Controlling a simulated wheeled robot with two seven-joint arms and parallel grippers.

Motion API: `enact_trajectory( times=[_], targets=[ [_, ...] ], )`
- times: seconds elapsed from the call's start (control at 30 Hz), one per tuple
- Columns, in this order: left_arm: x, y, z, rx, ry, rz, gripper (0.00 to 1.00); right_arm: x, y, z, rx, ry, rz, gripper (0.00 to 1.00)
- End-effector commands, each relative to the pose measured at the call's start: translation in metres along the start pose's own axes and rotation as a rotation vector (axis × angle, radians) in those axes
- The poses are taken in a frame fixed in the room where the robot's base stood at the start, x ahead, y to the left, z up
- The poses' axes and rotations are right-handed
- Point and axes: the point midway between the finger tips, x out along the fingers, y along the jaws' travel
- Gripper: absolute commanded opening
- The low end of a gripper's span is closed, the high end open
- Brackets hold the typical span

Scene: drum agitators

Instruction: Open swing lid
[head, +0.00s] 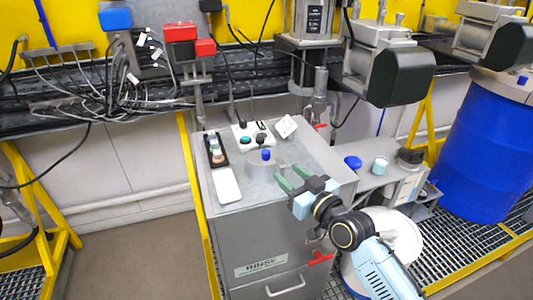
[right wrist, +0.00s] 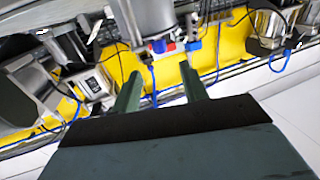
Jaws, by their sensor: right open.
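A grey metal cabinet (head: 272,237) marked RINSE stands in the middle of the head view. On its top is a low round grey part that looks like the lid (head: 256,168), with a blue knob (head: 266,154) on it. The lid looks closed. My right gripper (head: 285,178), with green fingers, is just right of the lid and knob, apart from the knob. It is open and empty; its spread fingers also show in the right wrist view (right wrist: 160,90). I cannot make out the lid in that view. My left gripper is not in view.
On the cabinet top are a white tray (head: 227,186), a black holder (head: 215,150) and a control box (head: 254,136). A side shelf carries a blue cap (head: 353,162) and a small cup (head: 380,165). A blue drum (head: 485,150) stands right. Cables hang at the left.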

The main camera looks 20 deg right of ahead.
Motion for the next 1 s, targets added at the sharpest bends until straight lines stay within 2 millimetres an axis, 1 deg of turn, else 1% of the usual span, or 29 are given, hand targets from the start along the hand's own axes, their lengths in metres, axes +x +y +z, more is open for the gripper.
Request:
enact_trajectory(
  times=[0.03, 0.1, 0.3, 0.5, 0.7, 1.0],
  targets=[
    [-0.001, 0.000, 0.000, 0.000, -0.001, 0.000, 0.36, 0.011, 0.000, -0.002, 0.001, 0.002, 0.000, 0.44],
    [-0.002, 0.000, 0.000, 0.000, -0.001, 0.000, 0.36, 0.027, 0.000, -0.002, 0.003, 0.003, 0.001, 0.44],
    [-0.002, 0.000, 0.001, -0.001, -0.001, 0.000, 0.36, 0.066, 0.000, -0.001, 0.002, 0.001, 0.001, 0.44],
    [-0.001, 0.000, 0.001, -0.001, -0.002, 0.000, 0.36, 0.094, 0.000, 0.000, 0.002, -0.001, 0.000, 0.44],
    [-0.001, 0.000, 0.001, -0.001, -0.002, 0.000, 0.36, 0.107, 0.001, 0.000, 0.000, 0.000, 0.001, 0.44],
    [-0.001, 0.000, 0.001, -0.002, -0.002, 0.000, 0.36, 0.108, 0.000, 0.001, 0.000, -0.002, 0.001, 0.44]
  ],
)
